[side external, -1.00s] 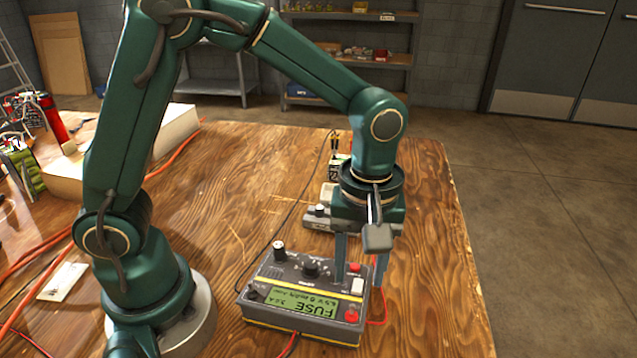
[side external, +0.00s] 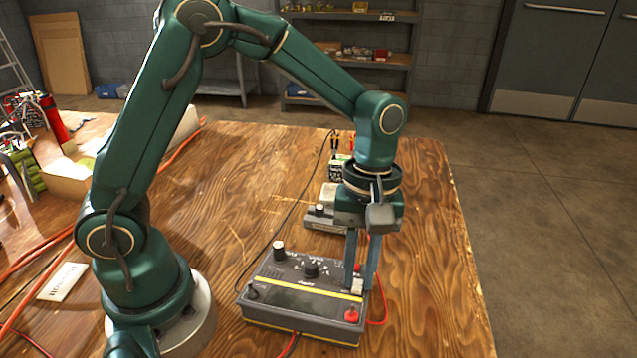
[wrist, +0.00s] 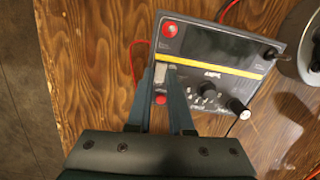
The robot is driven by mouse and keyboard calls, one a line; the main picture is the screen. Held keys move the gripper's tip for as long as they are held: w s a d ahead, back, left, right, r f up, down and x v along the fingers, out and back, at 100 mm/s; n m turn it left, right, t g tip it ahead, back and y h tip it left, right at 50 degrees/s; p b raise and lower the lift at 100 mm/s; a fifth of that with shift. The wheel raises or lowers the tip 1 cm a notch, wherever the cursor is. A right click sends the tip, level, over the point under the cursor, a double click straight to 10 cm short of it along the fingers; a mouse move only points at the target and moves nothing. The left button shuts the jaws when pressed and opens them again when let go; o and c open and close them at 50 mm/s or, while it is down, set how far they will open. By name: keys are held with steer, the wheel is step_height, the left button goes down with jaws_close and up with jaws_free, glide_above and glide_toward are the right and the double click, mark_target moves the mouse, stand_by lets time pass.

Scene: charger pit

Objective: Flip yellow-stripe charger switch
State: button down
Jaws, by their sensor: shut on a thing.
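The yellow-stripe charger (side external: 300,327) is a dark grey box with a yellow band, lying on the wooden table. Its display (side external: 290,299) is dark. Its white rocker switch (side external: 356,287) is near the right edge, beside a red terminal. My gripper (side external: 360,284) points down at this switch, its blue-grey fingers close together on it. In the wrist view the fingertips (wrist: 163,72) are at the light switch (wrist: 161,74), with the red terminal (wrist: 170,29) above it. The fingers partly hide the switch sides.
A second grey device (side external: 322,214) stands behind the charger, with a small green-labelled box (side external: 340,168) farther back. Red and black cables run from the charger. Orange cables and a red cylinder (side external: 54,120) are at the left. The table right of the charger is clear.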

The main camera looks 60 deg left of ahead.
mark_target(359, 279)
steer(key=shift+a+g+h, duration=0.1)
steer(key=shift+g+h, duration=0.2)
steer(key=c, duration=0.8)
jaws_free()
steer(key=shift+v, duration=2.55)
